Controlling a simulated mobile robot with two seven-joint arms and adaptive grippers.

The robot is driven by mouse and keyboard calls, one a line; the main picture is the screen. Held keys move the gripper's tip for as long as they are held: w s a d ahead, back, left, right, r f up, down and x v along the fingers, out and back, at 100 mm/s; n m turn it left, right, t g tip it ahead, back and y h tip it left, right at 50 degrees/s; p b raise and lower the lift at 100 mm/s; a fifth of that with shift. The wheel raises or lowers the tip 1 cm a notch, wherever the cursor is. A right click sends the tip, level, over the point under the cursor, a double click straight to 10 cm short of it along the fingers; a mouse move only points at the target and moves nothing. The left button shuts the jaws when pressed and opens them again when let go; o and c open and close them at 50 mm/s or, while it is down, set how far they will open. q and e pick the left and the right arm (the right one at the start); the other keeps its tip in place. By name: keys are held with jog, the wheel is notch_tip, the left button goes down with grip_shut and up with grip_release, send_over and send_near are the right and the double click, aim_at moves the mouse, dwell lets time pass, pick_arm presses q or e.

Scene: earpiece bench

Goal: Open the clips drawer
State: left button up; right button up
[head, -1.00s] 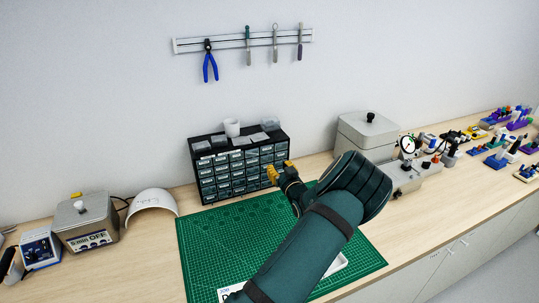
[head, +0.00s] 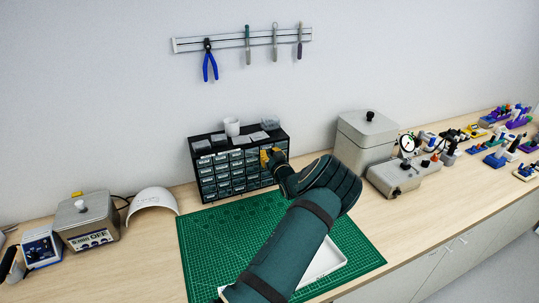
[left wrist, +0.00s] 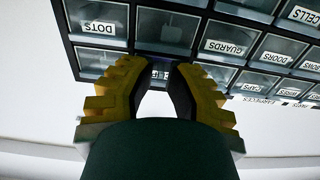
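A black cabinet of small labelled drawers (head: 228,172) stands against the wall at the back of the green mat. My left gripper (head: 269,156) is at the upper right of its front. In the left wrist view, the yellow fingers of my left gripper (left wrist: 164,78) are apart, close to the drawer fronts. A partly hidden white label shows between them, and I cannot read it. I cannot make out a clips label. No drawer visibly stands out. My right gripper is out of view.
A white cup (head: 232,127) and small trays sit on top of the cabinet. The green cutting mat (head: 205,245) lies in front, with a white tray (head: 325,262) partly behind my arm. A grey lidded box (head: 365,140) and a dial gauge (head: 408,143) stand to the right.

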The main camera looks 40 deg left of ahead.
pick_arm(q)
jog(key=shift+d, duration=0.1)
grip_shut()
jog(key=b+v, duration=0.1)
jog(key=v, duration=0.9)
jog(key=shift+s+d, duration=0.25)
jog(key=shift+d, duration=0.05)
jog(key=o, duration=0.5)
grip_release()
jog(key=shift+o, duration=0.2)
jog(key=v, duration=1.2)
